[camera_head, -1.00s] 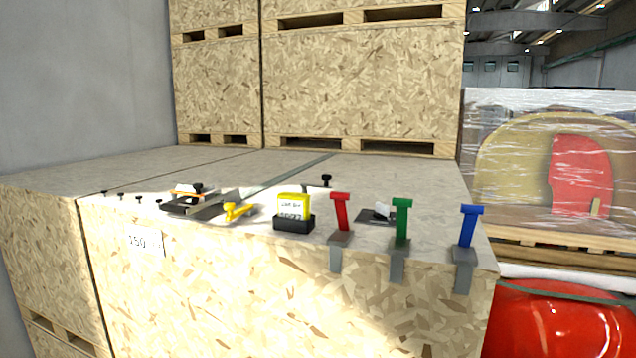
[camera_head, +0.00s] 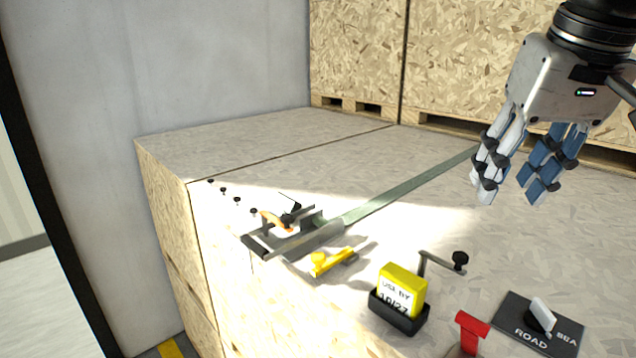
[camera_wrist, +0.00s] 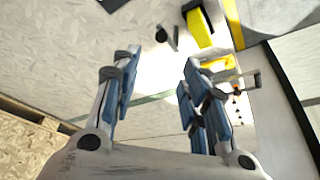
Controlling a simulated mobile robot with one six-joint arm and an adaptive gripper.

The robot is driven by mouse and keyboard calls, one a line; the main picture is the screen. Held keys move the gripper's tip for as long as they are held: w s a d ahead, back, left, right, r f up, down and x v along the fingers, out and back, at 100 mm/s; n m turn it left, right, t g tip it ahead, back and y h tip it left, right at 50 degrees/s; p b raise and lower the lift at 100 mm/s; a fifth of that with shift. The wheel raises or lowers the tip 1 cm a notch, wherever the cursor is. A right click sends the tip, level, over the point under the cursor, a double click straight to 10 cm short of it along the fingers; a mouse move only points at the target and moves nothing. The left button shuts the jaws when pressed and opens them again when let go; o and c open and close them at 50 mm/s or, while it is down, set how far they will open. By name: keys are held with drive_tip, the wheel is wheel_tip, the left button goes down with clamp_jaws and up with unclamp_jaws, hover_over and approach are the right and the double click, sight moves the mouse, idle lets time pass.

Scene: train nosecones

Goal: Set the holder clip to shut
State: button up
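A holder fixture (camera_head: 318,240) of grey and black metal lies on the crate top in the head view. A small black part (camera_head: 291,208), which may be the holder clip, stands raised over an orange piece (camera_head: 272,221) there; I cannot tell its setting for sure. A yellow handle (camera_head: 333,262) lies just in front of the fixture. My gripper (camera_head: 516,190) hangs at the upper right, open and empty, well apart from the fixture. In the wrist view my open gripper (camera_wrist: 160,65) shows the yellow handle (camera_wrist: 218,63) beyond its right finger.
A yellow block in a black base (camera_head: 398,318), a crank with a black knob (camera_head: 460,261), a red lever (camera_head: 470,330) and a dark switch plate (camera_head: 515,330) stand at the right. Several black pegs line the left edge. A wall rises behind at left.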

drive_tip(key=r, duration=0.1)
drive_tip(key=b, duration=0.2)
approach(462, 255)
drive_tip(key=x, duration=0.8)
drive_tip(key=shift+c, duration=0.3)
clamp_jaws()
idle(0.3)
